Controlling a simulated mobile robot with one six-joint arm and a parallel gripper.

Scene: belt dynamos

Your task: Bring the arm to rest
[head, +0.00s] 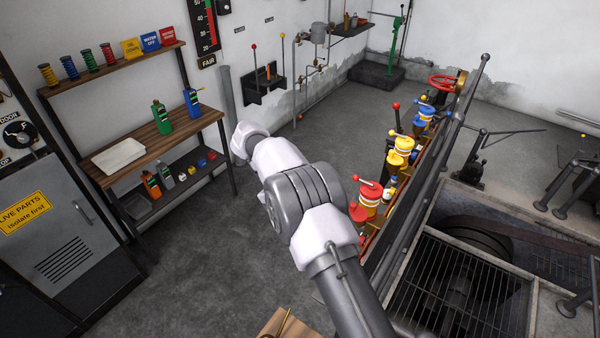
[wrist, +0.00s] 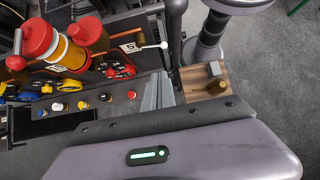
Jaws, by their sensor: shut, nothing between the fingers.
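In the head view my white and grey arm reaches up from the bottom edge over the middle of the floor and bends at a large grey joint. My gripper does not show there; it is hidden behind the arm or out of frame. In the wrist view my gripper (wrist: 160,92) shows its grey fingers close together, shut and empty. Beside them is a row of coloured knobs (wrist: 82,102) on a dark panel. A red-topped yellow dynamo unit (wrist: 65,48) stands to the upper left.
Red, yellow and blue dynamo units (head: 400,150) line the bench to the right, behind a dark rail. A floor pit with a grating (head: 460,290) lies at lower right. A wooden shelf bench (head: 150,135) with bottles stands left. The floor (head: 190,250) between is clear.

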